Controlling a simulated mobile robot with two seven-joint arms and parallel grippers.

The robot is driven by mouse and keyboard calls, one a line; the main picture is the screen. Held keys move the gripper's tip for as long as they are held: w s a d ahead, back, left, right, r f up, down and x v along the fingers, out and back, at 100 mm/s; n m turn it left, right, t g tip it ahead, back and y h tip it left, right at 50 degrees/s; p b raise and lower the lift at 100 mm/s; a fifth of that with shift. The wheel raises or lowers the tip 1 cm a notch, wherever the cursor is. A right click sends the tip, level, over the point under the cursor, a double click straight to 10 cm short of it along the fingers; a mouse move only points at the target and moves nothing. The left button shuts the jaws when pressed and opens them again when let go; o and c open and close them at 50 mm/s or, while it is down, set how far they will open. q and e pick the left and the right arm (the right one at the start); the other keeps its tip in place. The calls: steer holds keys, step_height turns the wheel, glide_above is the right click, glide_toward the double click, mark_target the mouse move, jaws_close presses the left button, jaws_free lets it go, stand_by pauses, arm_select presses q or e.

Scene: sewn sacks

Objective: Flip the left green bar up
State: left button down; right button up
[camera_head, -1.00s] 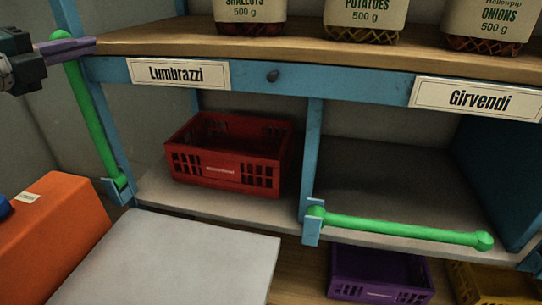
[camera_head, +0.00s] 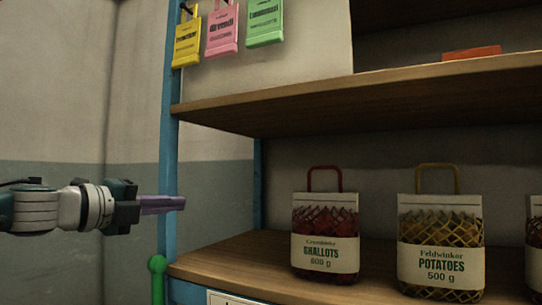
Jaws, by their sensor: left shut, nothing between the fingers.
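The left green bar (camera_head: 157,281) shows only its rounded top end, at the bottom of the head view beside the blue shelf post. The rest of it is below the frame. My left gripper (camera_head: 180,203) comes in from the left with its purple fingers shut and empty. It is above the bar's top end and in front of the blue post (camera_head: 169,140), apart from the bar in the picture. My right gripper is not in view.
Sacks of shallots (camera_head: 325,240) and potatoes (camera_head: 440,250) stand on the wooden shelf (camera_head: 240,250) to the right. Yellow, pink and green tags (camera_head: 221,30) hang above the upper shelf (camera_head: 400,90). The wall side on the left is free.

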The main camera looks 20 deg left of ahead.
arm_select(q)
step_height(320, 180, up, 7)
steer(key=p, duration=0.2)
steer(key=shift+f+p, duration=0.1)
steer(key=shift+p, duration=0.25)
